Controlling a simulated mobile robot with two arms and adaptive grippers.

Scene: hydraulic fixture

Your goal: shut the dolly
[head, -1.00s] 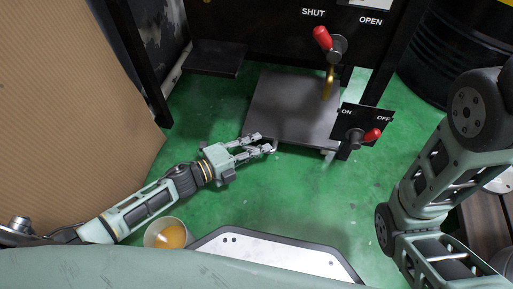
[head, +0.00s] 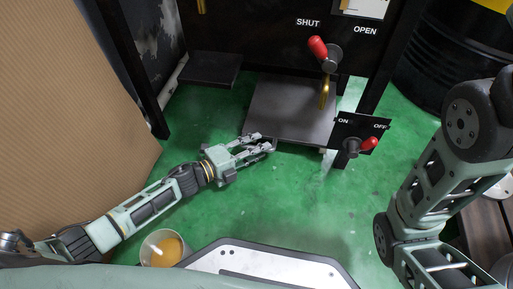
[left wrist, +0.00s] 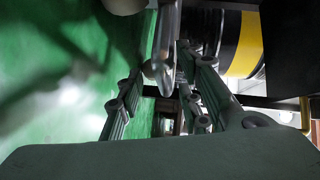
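The dolly (head: 290,105) is a flat dark grey plate low under the black fixture, sticking out over the green floor. A curved metal handle (head: 271,145) shows at its front left edge, and a metal bar, probably this handle, also shows in the left wrist view (left wrist: 165,50). My left gripper (head: 262,143) is at the handle. Its fingers stand apart in the left wrist view (left wrist: 160,95), with the bar between or just beyond them; contact cannot be made out. My right arm is at the right, but its gripper is out of view.
A red-knobbed lever (head: 318,47) sits below SHUT and OPEN labels. Another red-knobbed switch (head: 367,145) has ON and OFF labels. A cup of orange liquid (head: 163,248) is near my left arm. Cardboard (head: 70,110) stands at left, a black drum (head: 445,55) at right.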

